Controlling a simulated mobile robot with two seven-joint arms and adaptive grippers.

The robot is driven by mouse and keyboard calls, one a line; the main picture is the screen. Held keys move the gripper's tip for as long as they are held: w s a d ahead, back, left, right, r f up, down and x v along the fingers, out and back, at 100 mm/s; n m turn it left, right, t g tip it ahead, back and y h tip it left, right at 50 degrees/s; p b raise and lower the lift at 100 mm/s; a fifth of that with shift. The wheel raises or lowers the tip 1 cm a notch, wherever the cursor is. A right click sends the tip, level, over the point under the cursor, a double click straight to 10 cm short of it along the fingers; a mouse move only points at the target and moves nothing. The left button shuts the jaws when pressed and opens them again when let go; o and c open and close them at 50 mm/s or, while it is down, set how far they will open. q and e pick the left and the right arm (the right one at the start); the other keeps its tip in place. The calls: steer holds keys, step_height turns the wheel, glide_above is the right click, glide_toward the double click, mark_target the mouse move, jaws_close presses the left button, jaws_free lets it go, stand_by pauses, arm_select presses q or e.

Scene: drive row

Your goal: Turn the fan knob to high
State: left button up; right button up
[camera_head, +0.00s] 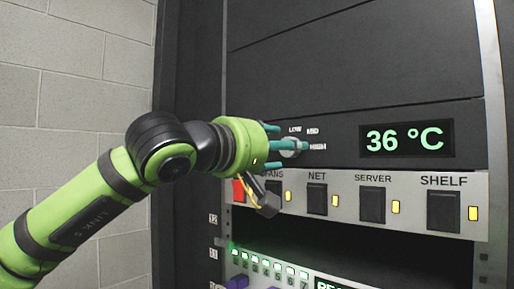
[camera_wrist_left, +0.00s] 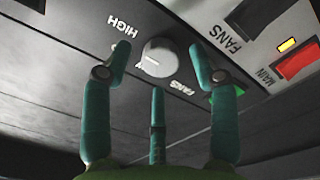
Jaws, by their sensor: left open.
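The round grey fan knob (camera_wrist_left: 159,57) sits on the dark panel in the left wrist view, with HIGH printed to its upper left and FANS below it. Its pointer setting is hard to tell. In the left wrist view the fingertips spread around the knob, with gaps visible at the sides. I cannot tell whether any finger touches it. My right gripper is not in view.
A display (camera_head: 406,138) reads 36 °C to the right. Below runs a light strip (camera_head: 342,200) with FANS, NET, SERVER and SHELF switches and lit yellow lamps. A red switch (camera_head: 239,190) is partly behind my wrist. A port row with green lights (camera_head: 268,265) lies lower.

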arm_select(q)
steer(key=v, duration=1.1)
steer(key=shift+w, duration=0.1)
